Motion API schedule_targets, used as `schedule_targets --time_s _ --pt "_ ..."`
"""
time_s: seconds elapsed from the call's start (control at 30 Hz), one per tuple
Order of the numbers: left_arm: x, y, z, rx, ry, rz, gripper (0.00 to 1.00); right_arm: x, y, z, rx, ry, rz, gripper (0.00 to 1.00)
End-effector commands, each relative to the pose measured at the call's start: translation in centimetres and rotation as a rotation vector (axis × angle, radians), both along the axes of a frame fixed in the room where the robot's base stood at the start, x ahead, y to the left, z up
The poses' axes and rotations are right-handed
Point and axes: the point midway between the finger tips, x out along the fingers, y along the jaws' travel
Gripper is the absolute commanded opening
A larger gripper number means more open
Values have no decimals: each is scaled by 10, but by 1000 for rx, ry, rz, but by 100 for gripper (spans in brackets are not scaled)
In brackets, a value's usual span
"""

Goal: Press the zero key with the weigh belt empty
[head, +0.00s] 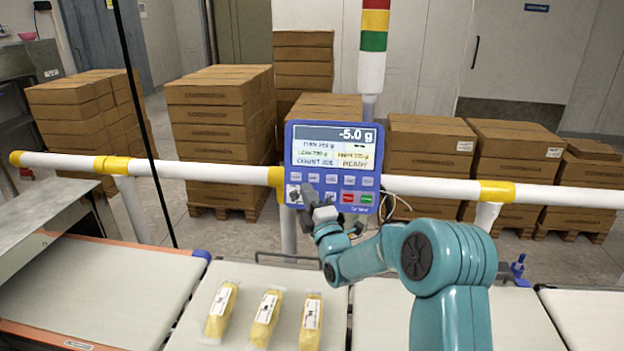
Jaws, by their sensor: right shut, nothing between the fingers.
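The blue control panel (333,167) is mounted on the white rail. Its screen (334,149) reads -5.0 g, with COUNT and READY on the bottom line. Two rows of keys sit below, with a red and a green key at lower right. My right gripper (305,198) is shut and empty, its tips in front of the panel's lower-left keys, covering part of them. I cannot tell if it touches a key or which is the zero key. The belt section (375,305) behind my right arm shows no packs; the arm hides part of it. My left gripper is not in view.
Several yellow packs (265,318) lie on the belt section left of my arm. The left belt (110,285) is clear. The white rail (215,174) with yellow joints crosses behind the belts. A signal tower (373,45) and stacked cartons (215,125) stand beyond.

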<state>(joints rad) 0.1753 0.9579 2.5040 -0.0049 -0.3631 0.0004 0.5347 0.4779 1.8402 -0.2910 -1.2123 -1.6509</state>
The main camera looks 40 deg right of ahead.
Motion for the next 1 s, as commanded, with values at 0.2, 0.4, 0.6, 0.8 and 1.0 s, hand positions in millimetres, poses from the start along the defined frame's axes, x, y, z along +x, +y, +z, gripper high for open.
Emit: schedule_targets --time_s 0.2,0.4,0.6,0.8,1.0 --pt "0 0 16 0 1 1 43 18 -21 -4 -1 -1 -1 0" --pt "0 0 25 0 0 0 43 37 -42 -13 -1 0 0 0" --pt "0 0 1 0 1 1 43 50 -58 -24 -2 -2 0 0" --pt "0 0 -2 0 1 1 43 54 -63 -23 -1 -2 0 0" --pt "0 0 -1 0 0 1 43 54 -63 -22 -1 -2 0 0"
